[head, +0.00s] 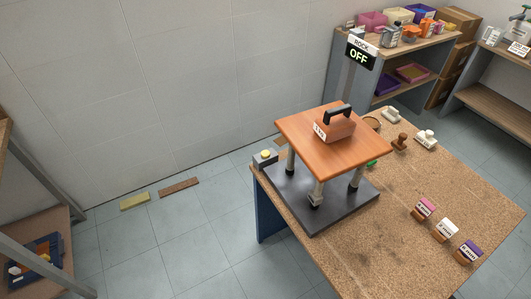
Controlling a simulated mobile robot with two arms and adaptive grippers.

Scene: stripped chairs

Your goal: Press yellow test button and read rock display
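The yellow test button (265,154) sits on a small grey box at the left corner of the cork-topped table. The rock display (361,51) stands on a post behind the stool and reads "OFF" under the label "ROCK". A small wooden stool (296,130) stands upright on a dark base plate (281,194). A brown weight block (335,129) with a black handle and a white label rests on the stool's seat. Neither of my grippers shows in the head view.
Stamp-like blocks with pink (425,208), white (445,230) and purple (468,251) tops stand on the cork table (370,245). Wooden-handled pieces (400,142) lie at its back. Shelves with bins stand behind. Two strips (178,187) lie on the floor by the wall.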

